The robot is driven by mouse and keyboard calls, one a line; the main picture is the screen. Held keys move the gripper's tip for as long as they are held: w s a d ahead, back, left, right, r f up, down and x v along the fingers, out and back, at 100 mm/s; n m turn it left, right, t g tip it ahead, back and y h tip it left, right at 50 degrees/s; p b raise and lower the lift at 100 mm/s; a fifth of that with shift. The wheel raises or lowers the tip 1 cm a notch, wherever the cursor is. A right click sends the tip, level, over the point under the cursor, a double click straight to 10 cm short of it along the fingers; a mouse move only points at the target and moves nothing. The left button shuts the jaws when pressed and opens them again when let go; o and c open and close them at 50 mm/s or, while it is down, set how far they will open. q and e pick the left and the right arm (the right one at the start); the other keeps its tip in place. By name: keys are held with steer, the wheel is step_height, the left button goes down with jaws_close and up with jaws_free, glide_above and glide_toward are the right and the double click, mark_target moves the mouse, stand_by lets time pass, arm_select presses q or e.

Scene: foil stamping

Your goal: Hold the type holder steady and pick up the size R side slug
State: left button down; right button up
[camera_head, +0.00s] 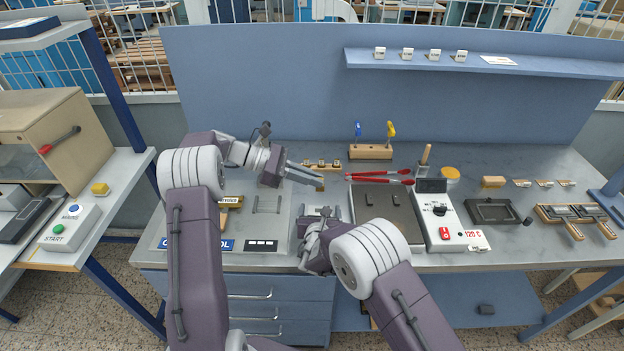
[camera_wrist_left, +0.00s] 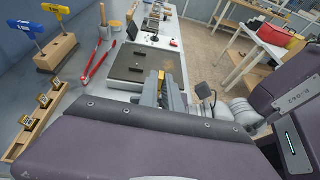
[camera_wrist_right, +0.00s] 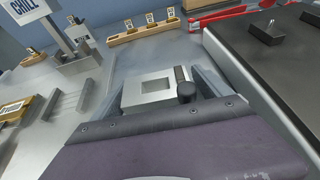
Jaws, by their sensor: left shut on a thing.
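My left gripper (camera_head: 316,181) is shut on a small brass-yellow piece (camera_wrist_left: 161,82), held between its fingertips above the bench. I cannot read a size mark on it. The wooden slug rack (camera_wrist_left: 31,131) lies behind it with labelled pieces standing in it; the rack also shows in the right wrist view (camera_wrist_right: 126,39). The silver type holder (camera_wrist_right: 135,97), with a black knob (camera_wrist_right: 187,92), lies between the two fingers of my right gripper (camera_wrist_right: 163,88). The fingers flank it; whether they press on it is unclear. In the head view the right gripper (camera_head: 314,228) partly hides the holder.
A dark hot plate (camera_head: 380,210) and its control box (camera_head: 444,212) stand right of the holder. Red tongs (camera_head: 380,178) lie behind the plate. A wooden block with blue and yellow handled tools (camera_head: 370,152) stands at the back. A metal rack (camera_head: 267,204) is to the left.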

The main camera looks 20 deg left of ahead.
steer(key=v, duration=1.2)
